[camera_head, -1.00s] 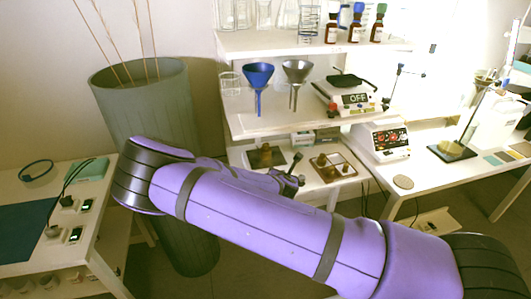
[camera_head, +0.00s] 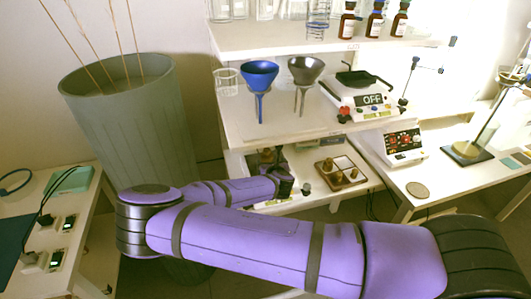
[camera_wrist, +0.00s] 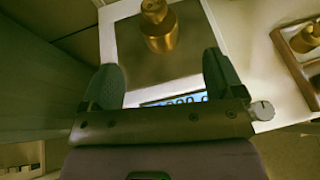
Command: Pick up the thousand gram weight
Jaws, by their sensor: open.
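A brass weight (camera_wrist: 160,28) with a knob on top stands on the dark plate of a small scale (camera_wrist: 190,68) in the wrist view. No mass marking is readable on it. My gripper (camera_wrist: 163,78) is open, with its two dark fingers apart. The weight is ahead of the fingertips, roughly centred between them, and untouched. In the head view my gripper (camera_head: 285,180) is at the lower shelf, in front of the scale, and hides much of it. A wooden tray (camera_head: 361,163) with several brass weights (camera_head: 338,177) stands right of it.
A tall grey bin (camera_head: 130,120) stands close on the left. A hotplate-like device (camera_head: 403,143) stands to the right.

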